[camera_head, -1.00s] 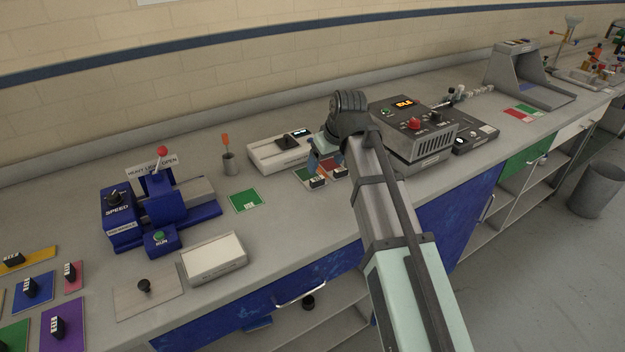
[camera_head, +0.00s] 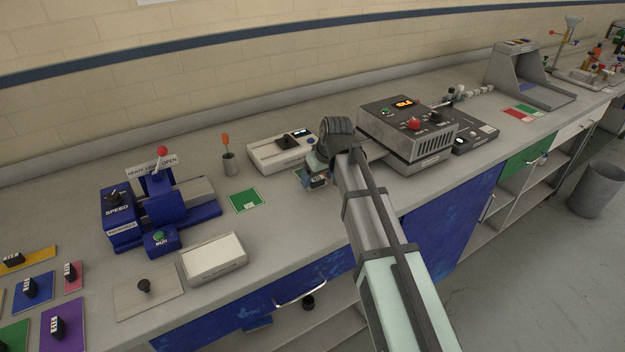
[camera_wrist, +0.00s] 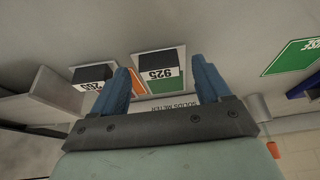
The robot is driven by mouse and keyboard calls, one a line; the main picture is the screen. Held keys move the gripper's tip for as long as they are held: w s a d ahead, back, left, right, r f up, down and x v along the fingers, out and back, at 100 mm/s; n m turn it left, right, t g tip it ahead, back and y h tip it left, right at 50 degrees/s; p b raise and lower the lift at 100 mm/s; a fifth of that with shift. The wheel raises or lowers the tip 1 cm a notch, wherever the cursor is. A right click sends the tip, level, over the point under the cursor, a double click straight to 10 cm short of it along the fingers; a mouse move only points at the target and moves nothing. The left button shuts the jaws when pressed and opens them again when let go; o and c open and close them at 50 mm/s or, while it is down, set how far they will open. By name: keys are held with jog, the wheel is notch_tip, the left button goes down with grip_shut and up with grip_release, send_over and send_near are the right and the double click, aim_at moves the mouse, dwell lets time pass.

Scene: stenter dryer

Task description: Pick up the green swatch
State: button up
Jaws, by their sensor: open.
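The green swatch (camera_wrist: 158,91) lies on the bench with a black grip tab marked 925. In the wrist view it lies between and beyond my two blue fingers. My gripper (camera_wrist: 163,86) is open and empty, its fingers to either side of the tab in the picture. I cannot tell how high the fingertips are above it. In the head view my gripper (camera_head: 315,172) hides most of the swatch; a little green shows at its left edge (camera_head: 299,175). A second swatch with a black tab marked 265 (camera_wrist: 92,74) lies left of it in the wrist view.
A white solids meter (camera_head: 277,153) stands just behind. A dark dryer box reading IDLE (camera_head: 405,125) is close on the right. A green printed card (camera_head: 246,200) lies left. A blue padder (camera_head: 160,205) and a white tray (camera_head: 214,258) stand further left.

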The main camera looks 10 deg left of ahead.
jog(key=shift+w+a+f, duration=0.1)
jog(key=shift+f, duration=0.25)
jog(key=shift+c, duration=0.2)
jog(key=c, duration=1.1)
notch_tip(320, 180, up, 8)
jog(key=shift+r, duration=0.25)
jog(key=w+d+r+m+h, duration=0.3)
jog(key=w+d+m+h, duration=0.3)
jog(key=m, duration=1.1)
jog(key=shift+w+d+r+m, duration=0.3)
jog(key=shift+w+d, duration=0.75)
jog(key=shift+w, duration=1.3)
